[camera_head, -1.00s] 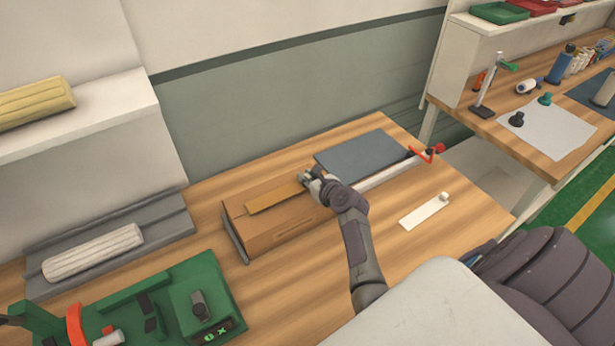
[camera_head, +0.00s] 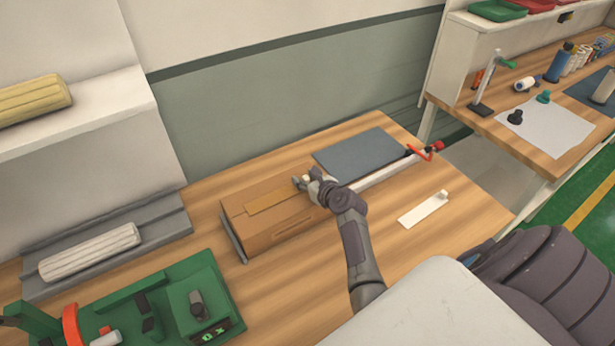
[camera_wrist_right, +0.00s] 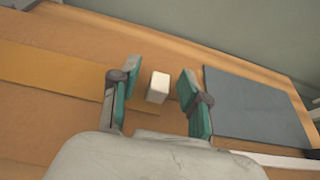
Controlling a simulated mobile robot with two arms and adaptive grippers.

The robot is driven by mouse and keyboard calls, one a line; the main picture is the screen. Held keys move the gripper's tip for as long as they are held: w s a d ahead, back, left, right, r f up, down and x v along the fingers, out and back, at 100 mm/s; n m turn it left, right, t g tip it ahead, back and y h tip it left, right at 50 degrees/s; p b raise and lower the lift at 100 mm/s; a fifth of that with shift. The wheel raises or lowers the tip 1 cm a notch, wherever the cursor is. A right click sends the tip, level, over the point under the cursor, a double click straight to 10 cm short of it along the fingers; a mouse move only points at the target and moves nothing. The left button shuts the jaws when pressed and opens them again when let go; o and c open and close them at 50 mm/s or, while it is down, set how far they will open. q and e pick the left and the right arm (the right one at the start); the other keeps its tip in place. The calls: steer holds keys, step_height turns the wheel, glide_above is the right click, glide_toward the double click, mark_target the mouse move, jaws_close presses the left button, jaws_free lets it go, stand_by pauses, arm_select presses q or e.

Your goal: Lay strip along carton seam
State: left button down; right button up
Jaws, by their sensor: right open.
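The brown carton (camera_head: 282,232) lies on the wooden bench. The flat tan strip (camera_head: 268,201) lies lengthwise along its top; it also shows in the wrist view (camera_wrist_right: 50,70). My right gripper (camera_head: 302,182) is over the carton's right end. In the wrist view its fingers (camera_wrist_right: 155,95) are open, with a small white block (camera_wrist_right: 158,87) between them and a gap on both sides. Whether the block is joined to the strip I cannot tell. The strip's right end is partly hidden by the gripper. My left gripper is not in view.
A blue-grey mat (camera_head: 362,153) lies behind the carton's right end. A white rail (camera_head: 385,173) with a red handle (camera_head: 432,150) runs beside it. A white strip-like piece (camera_head: 423,209) lies at right. A green fixture (camera_head: 180,310) stands at front left.

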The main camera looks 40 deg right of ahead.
steer(key=v, duration=1.2)
